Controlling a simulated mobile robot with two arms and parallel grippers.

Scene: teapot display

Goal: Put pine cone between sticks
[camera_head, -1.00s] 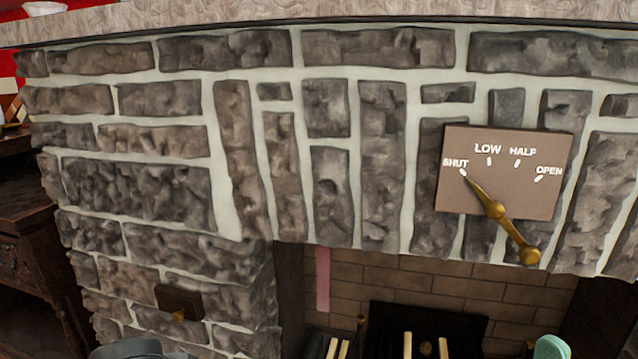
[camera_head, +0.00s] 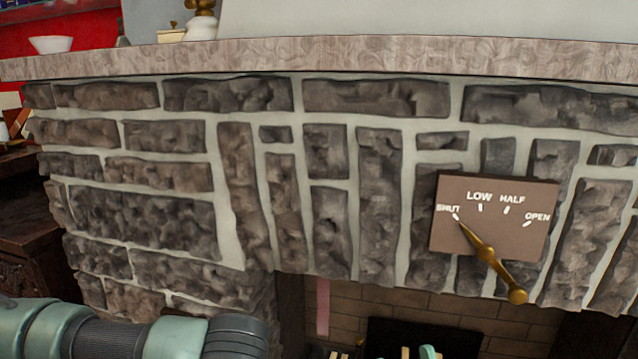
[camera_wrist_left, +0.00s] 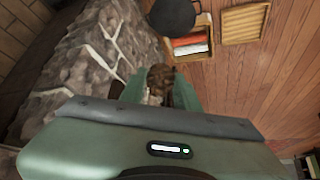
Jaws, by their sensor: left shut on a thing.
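In the left wrist view, the brown pine cone (camera_wrist_left: 160,78) is held between the teal fingers of my left gripper (camera_wrist_left: 160,88). The gripper is shut on it beside the stonework, above the wooden floor. In the head view, pale tips of the sticks (camera_head: 405,353) barely show at the bottom edge, in the fireplace opening. The rest of them is cut off. A small teal piece of my own body shows beside them, but I cannot tell which part. My left arm enters at the lower left; its gripper cannot be made out there. My right gripper is not identifiable.
The stone fireplace front (camera_head: 340,200) fills the head view, with a mantel (camera_head: 320,65) above. A damper plate (camera_head: 500,215) has its brass pointer (camera_head: 490,255) towards SHUT. In the wrist view, a crate (camera_wrist_left: 190,48) and a dark round object (camera_wrist_left: 172,14) stand near the floor.

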